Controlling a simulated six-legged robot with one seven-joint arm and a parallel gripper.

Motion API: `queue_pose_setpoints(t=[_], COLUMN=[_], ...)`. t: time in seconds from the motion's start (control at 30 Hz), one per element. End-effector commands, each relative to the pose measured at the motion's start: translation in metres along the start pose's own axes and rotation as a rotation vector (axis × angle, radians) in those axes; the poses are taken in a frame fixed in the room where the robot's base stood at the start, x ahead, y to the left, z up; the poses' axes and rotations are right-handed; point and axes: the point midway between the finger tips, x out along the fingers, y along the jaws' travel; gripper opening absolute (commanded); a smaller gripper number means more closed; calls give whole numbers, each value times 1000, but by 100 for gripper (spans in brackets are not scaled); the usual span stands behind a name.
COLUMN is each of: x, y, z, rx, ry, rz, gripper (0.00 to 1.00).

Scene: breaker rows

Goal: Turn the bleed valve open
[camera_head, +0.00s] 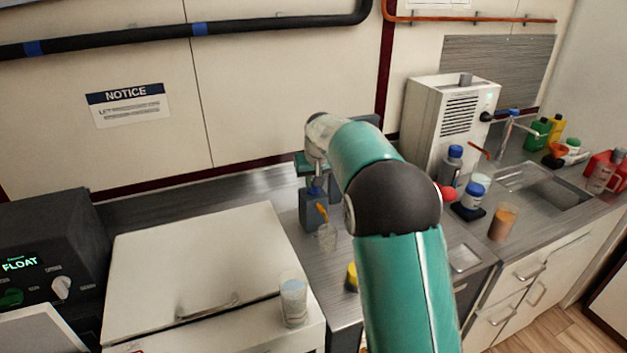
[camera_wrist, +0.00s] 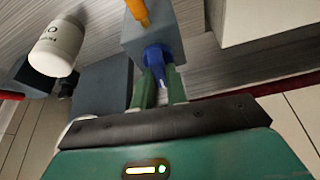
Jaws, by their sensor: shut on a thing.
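The bleed valve shows as a blue-grey block (camera_head: 308,212) on the steel counter, with an orange spout or lever (camera_head: 322,212) on its front. In the wrist view the block (camera_wrist: 150,35) carries a blue handle (camera_wrist: 157,58), and the orange part (camera_wrist: 138,10) sticks out on its far side. My gripper (camera_wrist: 160,74) has its two green fingers shut on the blue handle, one on each side. A clear glass (camera_head: 327,238) stands just below the orange part.
A white chest (camera_head: 200,255) with a glass of pale liquid (camera_head: 293,300) stands to the left. A white-grey machine (camera_head: 445,125), a blue-capped bottle (camera_head: 452,165) and an orange-brown cup (camera_head: 503,222) are on the right. In the wrist view, a white container (camera_wrist: 57,47) lies near the block.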

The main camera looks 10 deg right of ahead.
Motion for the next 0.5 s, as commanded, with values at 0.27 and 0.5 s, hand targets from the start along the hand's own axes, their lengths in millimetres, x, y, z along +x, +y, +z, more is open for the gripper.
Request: queue_pose_setpoints(t=[0.27, 0.5], x=[0, 1], y=[-3, -5], z=[0, -1], rx=[206, 416], ry=[0, -1], rz=[88, 175], gripper=[0, 0])
